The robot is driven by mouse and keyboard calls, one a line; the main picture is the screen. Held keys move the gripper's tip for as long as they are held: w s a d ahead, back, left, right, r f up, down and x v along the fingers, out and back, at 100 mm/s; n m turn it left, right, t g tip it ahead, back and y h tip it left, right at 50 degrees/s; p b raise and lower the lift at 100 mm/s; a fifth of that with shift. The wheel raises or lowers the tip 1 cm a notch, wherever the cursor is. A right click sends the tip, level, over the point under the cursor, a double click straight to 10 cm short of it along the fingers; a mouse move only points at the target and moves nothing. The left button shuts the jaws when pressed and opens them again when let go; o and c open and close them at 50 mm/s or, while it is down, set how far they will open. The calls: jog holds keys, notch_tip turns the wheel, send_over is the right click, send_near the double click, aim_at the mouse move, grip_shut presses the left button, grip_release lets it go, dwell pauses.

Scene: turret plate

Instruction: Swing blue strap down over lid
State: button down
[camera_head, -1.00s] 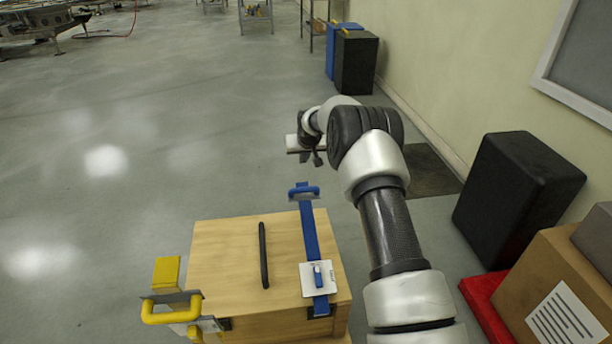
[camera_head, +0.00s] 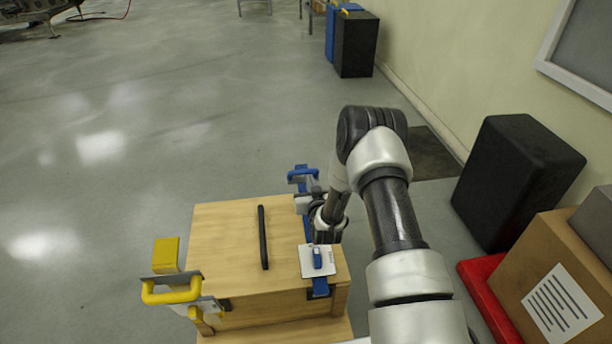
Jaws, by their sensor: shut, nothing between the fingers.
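A wooden box (camera_head: 228,228) with a black handle (camera_head: 263,237) on its lid stands in front of me. My gripper (camera_head: 308,200) is low over the far right of the lid, close to the strap, and is shut and empty.
A black case (camera_head: 515,180), a cardboard box (camera_head: 560,275) and a red container (camera_head: 492,300) stand to the right along the wall. The floor to the left is clear.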

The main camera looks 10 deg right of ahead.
aim_at(303, 183)
jog(key=b+x, duration=0.1)
jog(key=x, duration=0.2)
jog(key=f+b+x, duration=0.1)
jog(key=x, duration=0.2)
jog(key=f+b+x, duration=0.1)
jog(key=x, duration=0.2)
jog(key=shift+w+f, duration=0.45)
jog(key=shift+f, duration=0.1)
jog(key=shift+w+f, duration=0.2)
jog(key=shift+f, duration=0.1)
jog(key=w+f+g, duration=0.1)
jog(key=w+f, duration=0.1)
jog(key=f, duration=0.1)
jog(key=w+f+g, duration=0.1)
jog(key=f, duration=0.2)
jog(key=w+f+g, duration=0.1)
jog(key=w+f, duration=0.1)
jog(key=f, duration=0.1)
jog(key=shift+w, duration=0.35)
